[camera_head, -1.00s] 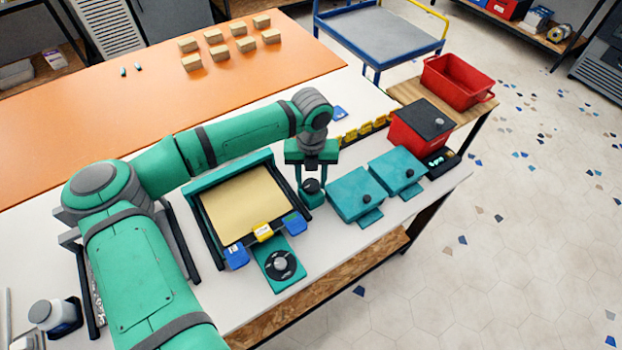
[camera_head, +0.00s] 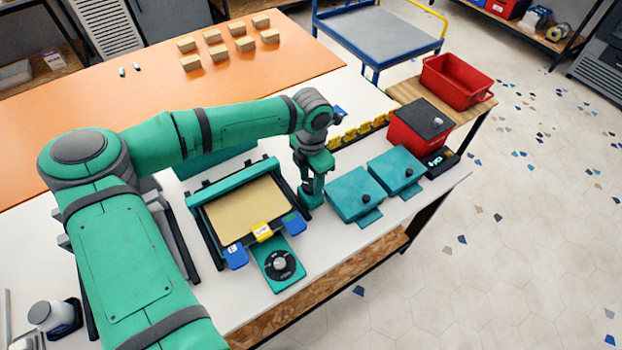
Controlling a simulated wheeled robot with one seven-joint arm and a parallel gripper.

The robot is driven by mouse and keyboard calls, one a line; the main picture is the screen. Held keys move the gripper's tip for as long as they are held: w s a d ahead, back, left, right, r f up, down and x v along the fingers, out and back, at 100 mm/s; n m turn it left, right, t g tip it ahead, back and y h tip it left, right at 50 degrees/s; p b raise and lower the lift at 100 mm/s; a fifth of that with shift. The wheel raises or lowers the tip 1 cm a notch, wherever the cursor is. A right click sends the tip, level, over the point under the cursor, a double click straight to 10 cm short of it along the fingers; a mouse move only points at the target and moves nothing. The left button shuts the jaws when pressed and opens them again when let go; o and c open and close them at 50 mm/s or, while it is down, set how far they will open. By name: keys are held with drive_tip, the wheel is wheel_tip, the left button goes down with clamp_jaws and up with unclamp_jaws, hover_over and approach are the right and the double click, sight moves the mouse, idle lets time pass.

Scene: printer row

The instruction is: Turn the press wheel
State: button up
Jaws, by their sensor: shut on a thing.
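The press has a tan bed (camera_head: 250,210) in a dark frame, with a teal crossbar (camera_head: 232,184) over its back end. My gripper (camera_head: 311,190) points down at the right side of the press, turned edge-on to the camera. It is shut on a small dark knob beside the bed, apparently the press wheel. The fingers mostly hide the wheel, and a teal base shows below them. A teal box with a round dark dial (camera_head: 280,264) stands in front of the press, apart from my gripper.
Two teal lidded boxes (camera_head: 357,193) (camera_head: 396,170) stand close to the right of my gripper. A red box with a dark lid (camera_head: 418,125) and a red bin (camera_head: 457,82) are farther right. Blue blocks (camera_head: 235,257) sit at the press's front corners. Yellow pieces (camera_head: 358,131) line up behind.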

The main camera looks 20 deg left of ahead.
drive_tip(key=m, duration=1.1)
drive_tip(key=shift+s, duration=0.1)
drive_tip(key=m, duration=0.3)
drive_tip(key=shift+a+m, duration=0.1)
drive_tip(key=shift+m, duration=0.2)
drive_tip(key=m, duration=1.2)
drive_tip(key=shift+a+r+m, duration=0.1)
drive_tip(key=shift+m, duration=0.2)
idle(0.4)
